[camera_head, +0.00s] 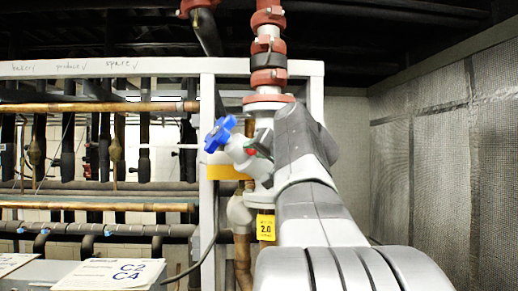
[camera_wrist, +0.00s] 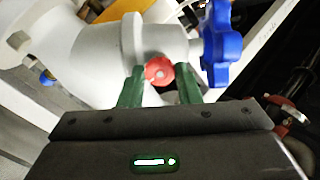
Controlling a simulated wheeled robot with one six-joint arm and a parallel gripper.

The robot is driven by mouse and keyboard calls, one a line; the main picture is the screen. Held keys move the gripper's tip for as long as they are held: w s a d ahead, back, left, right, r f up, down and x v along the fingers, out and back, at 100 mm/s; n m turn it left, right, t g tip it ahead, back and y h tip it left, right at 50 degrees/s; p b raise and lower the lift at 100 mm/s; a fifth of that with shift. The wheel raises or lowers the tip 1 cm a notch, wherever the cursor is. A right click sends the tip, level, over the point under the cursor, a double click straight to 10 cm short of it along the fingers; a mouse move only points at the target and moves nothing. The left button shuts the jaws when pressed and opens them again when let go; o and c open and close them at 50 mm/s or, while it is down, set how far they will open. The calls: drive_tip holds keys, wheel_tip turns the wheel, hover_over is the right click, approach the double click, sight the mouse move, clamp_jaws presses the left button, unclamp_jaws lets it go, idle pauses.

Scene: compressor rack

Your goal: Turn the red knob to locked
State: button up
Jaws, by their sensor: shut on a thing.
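The red knob (camera_wrist: 159,70) is a small round knob on the side of a pale grey valve body (camera_wrist: 95,62). In the wrist view it sits between the two green fingers of my gripper (camera_wrist: 160,84), which is shut on it. Part of the knob's rim is hidden by the fingers. In the head view the knob is mostly hidden behind my arm, and my gripper (camera_head: 254,152) shows only as a small bit of green and red against the valve. I cannot read any locked marking.
A blue handwheel (camera_wrist: 221,44) is close to the right finger; it also shows in the head view (camera_head: 220,134). A yellow 2.0 tag (camera_head: 266,227) hangs below the valve. A white frame post (camera_head: 207,200) stands left. A mesh-covered wall (camera_head: 440,150) is at right.

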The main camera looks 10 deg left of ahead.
idle(0.4)
drive_tip(key=o, duration=1)
drive_tip(key=shift+c, duration=0.2)
drive_tip(key=b+v, duration=0.4)
drive_tip(key=v, duration=1)
drive_tip(key=shift+w+a, duration=0.1)
drive_tip(key=shift+w, duration=0.05)
drive_tip(key=p+x, duration=0.4)
drive_tip(key=x, duration=0.9)
drive_tip(key=shift+w+a, duration=0.2)
drive_tip(key=shift+a, duration=0.1)
drive_tip(key=shift+d, duration=0.1)
